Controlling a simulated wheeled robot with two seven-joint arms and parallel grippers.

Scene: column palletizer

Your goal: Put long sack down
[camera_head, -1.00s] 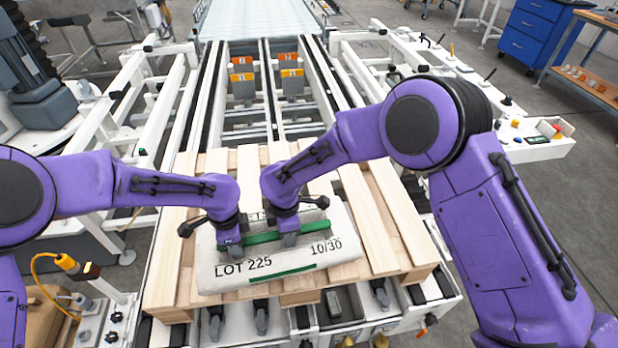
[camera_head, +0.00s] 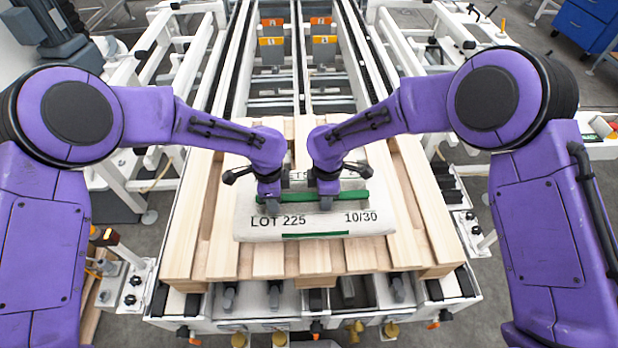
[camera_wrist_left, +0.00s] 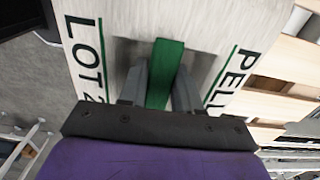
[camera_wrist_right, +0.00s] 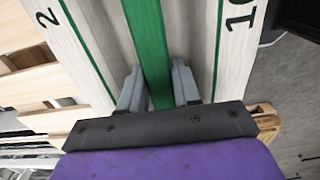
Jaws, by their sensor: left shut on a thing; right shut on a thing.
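The long sack (camera_head: 315,227) is pale grey with green bands and the print "LOT 225" and "10/30". In the head view it lies level over the near middle of the wooden pallet (camera_head: 185,245); I cannot tell whether it touches the slats. My left gripper (camera_head: 268,205) is shut on the sack's green strap, left of its middle. My right gripper (camera_head: 326,203) is shut on the same strap, further right. The left wrist view shows the strap (camera_wrist_left: 165,75) between the left fingers. The right wrist view shows the strap (camera_wrist_right: 146,45) between the right fingers.
The pallet rests on a white conveyor frame (camera_head: 240,328) with rails running away behind it. Orange and yellow stops (camera_head: 271,42) stand between the rails. Bare slats show on both sides of the sack. A blue cabinet (camera_head: 592,25) is at the far right.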

